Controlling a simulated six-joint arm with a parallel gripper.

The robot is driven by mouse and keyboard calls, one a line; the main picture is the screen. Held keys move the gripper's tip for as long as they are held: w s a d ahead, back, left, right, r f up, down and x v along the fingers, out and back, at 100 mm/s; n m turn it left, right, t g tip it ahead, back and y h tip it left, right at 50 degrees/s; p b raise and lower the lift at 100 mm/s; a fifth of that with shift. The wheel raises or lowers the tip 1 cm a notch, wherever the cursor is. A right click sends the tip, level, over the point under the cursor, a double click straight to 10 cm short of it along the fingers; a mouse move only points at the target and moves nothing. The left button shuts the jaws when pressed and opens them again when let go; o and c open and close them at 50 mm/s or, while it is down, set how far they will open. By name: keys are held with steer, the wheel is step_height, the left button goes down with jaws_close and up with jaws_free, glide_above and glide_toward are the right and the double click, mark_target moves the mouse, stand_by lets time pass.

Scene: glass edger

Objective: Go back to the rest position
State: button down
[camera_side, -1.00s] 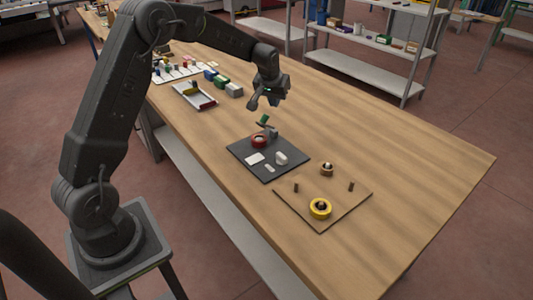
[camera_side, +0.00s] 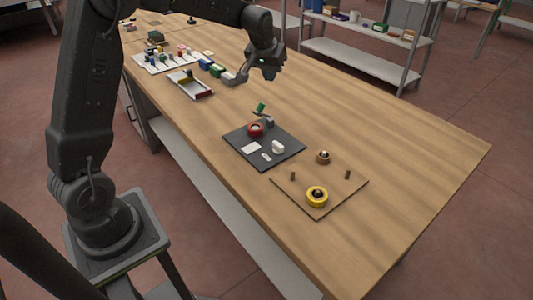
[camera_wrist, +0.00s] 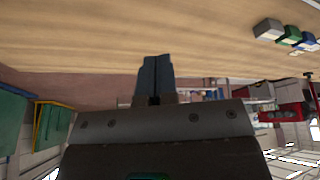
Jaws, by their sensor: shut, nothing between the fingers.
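My gripper (camera_side: 234,79) is above the wooden workbench (camera_side: 400,155), in front of the row of coloured blocks in the side view. In the wrist view its two fingers (camera_wrist: 155,78) are together with nothing between them. The dark mat (camera_side: 238,146) lies on the bench nearer the camera than my gripper, and my gripper is clear of it. On the mat are a red ring-shaped part (camera_side: 255,130), a small stand with a green top (camera_side: 261,108) and white pieces (camera_side: 278,147).
A brown board (camera_side: 335,199) holds a yellow ring (camera_side: 317,196) and small pegs. A white tray (camera_side: 190,86) and coloured blocks (camera_side: 212,67) lie towards the far left. A shelf rack (camera_side: 365,65) stands behind the bench. The right part of the bench is clear.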

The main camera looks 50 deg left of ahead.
steer(key=s+d+r+m, duration=0.1)
steer(key=s+d+r, duration=0.25)
steer(key=s, duration=0.25)
steer(key=s+d+r+m+h, duration=0.1)
steer(key=s+d+r, duration=0.1)
steer(key=s+d, duration=0.25)
steer(key=s+d+r+m, duration=0.1)
steer(key=s+d+r, duration=0.2)
steer(key=s, duration=0.3)
steer(key=s+d+f+m, duration=0.1)
steer(key=s+d, duration=0.1)
steer(key=s, duration=0.5)
steer(key=s+d+f+m+t+h, duration=0.1)
steer(key=s+d, duration=0.2)
steer(key=s, duration=0.4)
steer(key=shift+s+d+f, duration=0.15)
steer(key=shift+s+f, duration=0.2)
steer(key=shift+s, duration=0.05)
